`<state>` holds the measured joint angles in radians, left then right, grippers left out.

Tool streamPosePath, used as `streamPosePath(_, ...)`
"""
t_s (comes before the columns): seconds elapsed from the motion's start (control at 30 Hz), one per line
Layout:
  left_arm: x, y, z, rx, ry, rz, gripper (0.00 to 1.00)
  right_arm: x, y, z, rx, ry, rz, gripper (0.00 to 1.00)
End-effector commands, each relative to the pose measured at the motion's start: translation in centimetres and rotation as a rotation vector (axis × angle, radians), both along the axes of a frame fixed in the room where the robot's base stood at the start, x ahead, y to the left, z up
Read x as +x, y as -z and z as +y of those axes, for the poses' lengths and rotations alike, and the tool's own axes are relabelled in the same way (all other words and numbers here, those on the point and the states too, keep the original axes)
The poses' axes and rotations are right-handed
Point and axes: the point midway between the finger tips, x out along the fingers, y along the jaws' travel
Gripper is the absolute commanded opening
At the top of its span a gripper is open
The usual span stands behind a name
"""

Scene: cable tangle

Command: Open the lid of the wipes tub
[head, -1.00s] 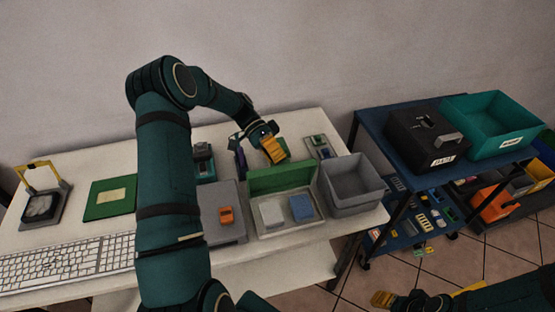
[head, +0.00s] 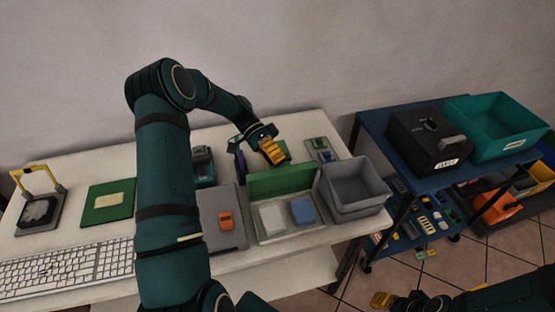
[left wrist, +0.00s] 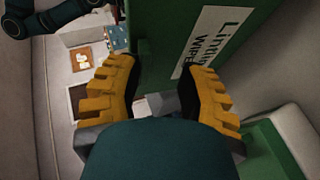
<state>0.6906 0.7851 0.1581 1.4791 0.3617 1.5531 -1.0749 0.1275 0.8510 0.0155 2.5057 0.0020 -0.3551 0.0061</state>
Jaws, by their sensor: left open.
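In the left wrist view a green panel (left wrist: 160,35) has a pale label (left wrist: 205,38) that partly reads "WIPES". In the head view a tray-like box with an upright green lid (head: 284,182) stands on the table; I cannot tell for sure whether this is the labelled tub. My left gripper (head: 272,152) is open behind that lid, by another green piece (head: 287,150). Its yellow fingers (left wrist: 158,95) are spread in front of the green panel, with nothing clearly held. Contact cannot be told. My right gripper (head: 381,300) is low at the bottom edge, its opening unclear.
A grey bin (head: 355,188) stands right of the green-lidded box, and a grey case with an orange item (head: 226,221) stands left. A keyboard (head: 70,262) lies at the front left. A blue cart (head: 372,122) with a black box (head: 428,140) and teal bin (head: 497,123) stands right.

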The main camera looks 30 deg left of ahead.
Motion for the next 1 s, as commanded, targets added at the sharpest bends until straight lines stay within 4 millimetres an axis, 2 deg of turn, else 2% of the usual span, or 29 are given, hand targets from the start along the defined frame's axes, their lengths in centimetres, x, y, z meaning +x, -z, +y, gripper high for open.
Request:
streamPosePath(0.23,0.2,-0.4,0.0,-0.001,0.000,-0.007,0.38,0.0,0.0,0.0,0.000,0.000,0.000,0.47)
streamPosePath(0.37,0.4,-0.7,0.6,0.000,-0.002,-0.009,0.38,0.0,-0.1,0.0,0.000,0.000,0.000,0.47)
streamPosePath(0.8,2.3,-3.7,7.4,0.000,-0.003,-0.007,0.38,0.0,-0.1,0.0,0.000,0.000,0.000,0.47)
streamPosePath(1.0,2.9,-4.7,9.4,-0.001,-0.002,-0.006,0.38,0.0,-0.1,0.0,0.000,0.000,0.000,0.47)
